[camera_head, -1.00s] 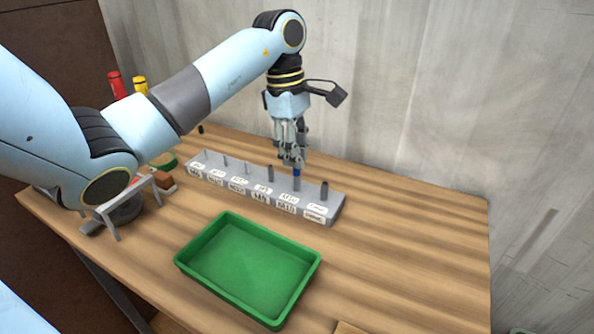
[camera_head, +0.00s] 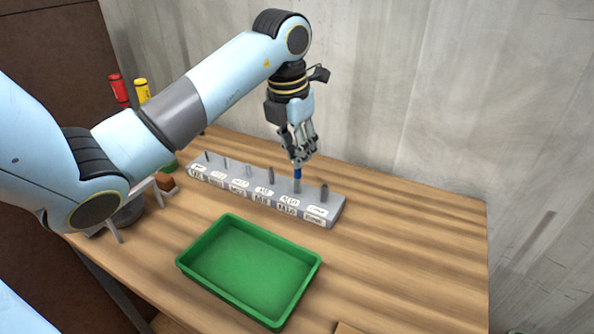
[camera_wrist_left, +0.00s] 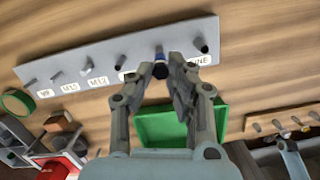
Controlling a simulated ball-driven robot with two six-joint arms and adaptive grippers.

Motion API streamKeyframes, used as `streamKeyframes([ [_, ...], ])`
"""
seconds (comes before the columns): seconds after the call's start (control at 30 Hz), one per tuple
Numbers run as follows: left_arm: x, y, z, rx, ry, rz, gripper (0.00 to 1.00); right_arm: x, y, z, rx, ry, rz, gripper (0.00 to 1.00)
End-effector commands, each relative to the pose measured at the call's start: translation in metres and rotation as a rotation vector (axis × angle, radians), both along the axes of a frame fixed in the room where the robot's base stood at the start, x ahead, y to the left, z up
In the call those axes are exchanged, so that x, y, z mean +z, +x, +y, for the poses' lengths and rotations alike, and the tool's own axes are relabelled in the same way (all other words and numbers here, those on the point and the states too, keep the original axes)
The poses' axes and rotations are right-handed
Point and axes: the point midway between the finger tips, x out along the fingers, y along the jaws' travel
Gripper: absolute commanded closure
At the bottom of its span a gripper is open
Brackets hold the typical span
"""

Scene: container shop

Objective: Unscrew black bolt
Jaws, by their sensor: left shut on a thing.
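My left gripper (camera_head: 298,160) points down over the grey labelled block (camera_head: 335,211), near its right end. A blue piece (camera_head: 297,173) shows just below the fingertips in the head view, above a grey post on the block. The fingers hide part of the bolt, and I cannot tell how far its thread is engaged. My right gripper is not in view.
An empty green tray (camera_head: 245,268) lies in front of the block. Several other upright pegs stand along the block. Red (camera_head: 119,88) and yellow (camera_head: 141,90) cylinders are at the back left. The wooden table (camera_head: 420,225) is clear on the right.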

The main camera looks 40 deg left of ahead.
Motion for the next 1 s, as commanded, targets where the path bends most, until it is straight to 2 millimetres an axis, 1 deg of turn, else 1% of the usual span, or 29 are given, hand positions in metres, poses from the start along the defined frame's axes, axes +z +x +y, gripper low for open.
streamKeyframes([
  [0.03, 0.008, 0.002, 0.0, -0.001, 0.001, -0.008, 1.0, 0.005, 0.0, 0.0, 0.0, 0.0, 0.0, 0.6],
  [0.6, 0.044, 0.001, 0.0, -0.001, 0.0, -0.004, 1.0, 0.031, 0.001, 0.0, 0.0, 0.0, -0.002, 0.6],
  [1.0, 0.045, 0.0, 0.0, -0.005, 0.001, -0.001, 1.0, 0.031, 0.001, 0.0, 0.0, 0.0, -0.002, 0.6],
])
